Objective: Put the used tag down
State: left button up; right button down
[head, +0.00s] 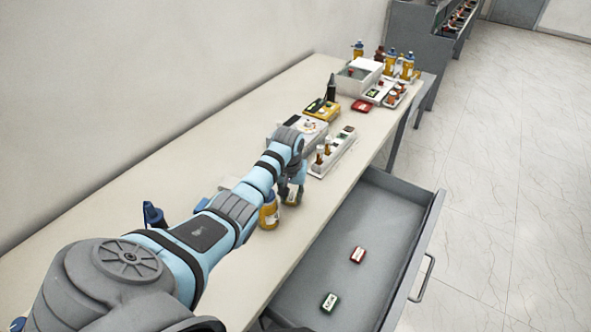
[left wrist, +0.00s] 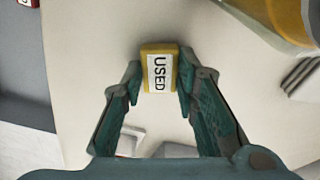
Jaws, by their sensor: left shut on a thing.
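The used tag (left wrist: 158,72) is a small yellow block with a white label reading USED. My left gripper (left wrist: 160,80) is shut on it, one finger on each side. In the head view the tag (head: 292,197) shows at the end of my left gripper (head: 291,190), close to the table's drawer-side edge. The tag is over the pale table top (head: 150,190); I cannot tell whether it touches the surface. My right gripper is not in view.
An open grey drawer (head: 385,215) holds a red tag (head: 357,254) and a green tag (head: 329,302). A yellow bottle (head: 268,213) stands close beside the gripper. A white rack (head: 335,153) with small bottles is beyond. The table behind the arm is mostly clear.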

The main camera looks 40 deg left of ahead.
aim_at(290, 202)
pick_arm(q)
jog(key=shift+s+f, duration=0.15)
jog(key=shift+f, duration=0.1)
jog(key=shift+c, duration=0.8)
jog(key=shift+f, duration=0.1)
jog(key=o, duration=1)
jog(key=shift+f, duration=0.1)
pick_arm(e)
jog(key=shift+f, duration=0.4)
pick_arm(q)
jog(key=shift+r+p, duration=0.3)
jog(key=shift+p, duration=0.05)
notch_tip(290, 202, up, 12)
jog(key=s+p, duration=0.1)
jog(key=shift+s+d+f, duration=0.15)
jog(key=shift+d, duration=0.3)
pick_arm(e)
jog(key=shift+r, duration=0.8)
pick_arm(q)
jog(key=shift+f, duration=0.1)
